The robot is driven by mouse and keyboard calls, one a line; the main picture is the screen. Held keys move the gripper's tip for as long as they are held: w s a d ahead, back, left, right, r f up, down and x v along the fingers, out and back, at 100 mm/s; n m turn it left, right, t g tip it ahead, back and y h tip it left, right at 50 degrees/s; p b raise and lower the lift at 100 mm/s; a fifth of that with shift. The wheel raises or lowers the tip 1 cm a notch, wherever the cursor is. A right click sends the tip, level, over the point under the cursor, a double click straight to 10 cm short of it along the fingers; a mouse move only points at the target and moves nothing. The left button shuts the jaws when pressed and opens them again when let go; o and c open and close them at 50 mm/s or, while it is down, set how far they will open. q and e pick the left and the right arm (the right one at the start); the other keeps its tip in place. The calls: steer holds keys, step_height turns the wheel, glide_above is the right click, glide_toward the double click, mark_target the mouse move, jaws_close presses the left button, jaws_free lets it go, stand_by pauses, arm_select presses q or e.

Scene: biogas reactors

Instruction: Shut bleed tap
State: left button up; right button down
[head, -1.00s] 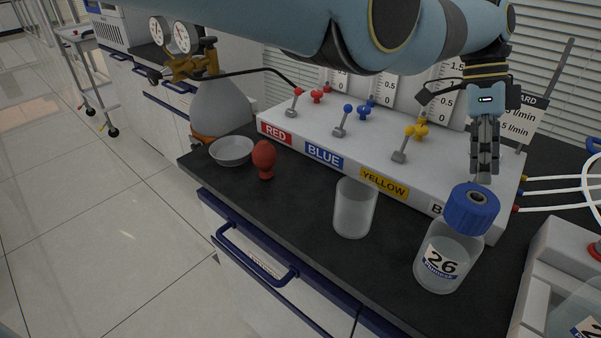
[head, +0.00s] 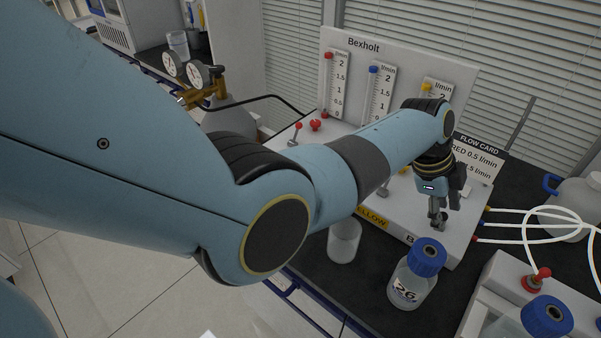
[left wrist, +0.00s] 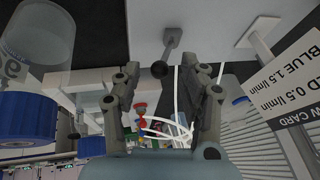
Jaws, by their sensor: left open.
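The bleed tap (left wrist: 171,38) shows in the left wrist view as a grey lever with a dark ball knob on the white panel. Its knob is near the fingertips, close to the gap between them; I cannot tell whether they touch. My left gripper (head: 438,222) is over the right end of the white panel (head: 462,232) in the head view, pointing down, by a label of which only "B" shows. Its two fingers stand apart in the left wrist view (left wrist: 165,84), with nothing held. In the head view the gripper hides the tap. My right gripper is not in view.
A blue-capped bottle 26 (head: 408,285) and an empty beaker (head: 344,241) stand before the panel. The flow card (head: 478,158) stands behind the gripper. White tubes (head: 530,225) leave the panel's right end. My left arm hides the panel's middle.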

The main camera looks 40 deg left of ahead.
arm_select(q)
steer(key=v, duration=0.9)
steer(key=s+a+f+n+y+b, duration=0.1)
steer(key=s+a+f+n+b, duration=0.1)
steer(key=s, duration=0.4)
steer(key=s+a+f+n+y+b, duration=0.1)
steer(key=s+a+f+n+b, duration=0.1)
steer(key=s+a+f+n, duration=0.3)
steer(key=s+a+f+n+y+b, duration=0.1)
steer(key=s+a+f+n+b, duration=0.1)
steer(key=s+a, duration=0.4)
steer(key=shift+s+f+n+y+b, duration=0.35)
steer(key=shift+s+f+n, duration=0.5)
steer(key=shift+n, duration=0.15)
steer(key=shift+s+a+n+t+b, duration=0.3)
steer(key=shift+s, duration=0.4)
steer(key=shift+a, duration=0.1)
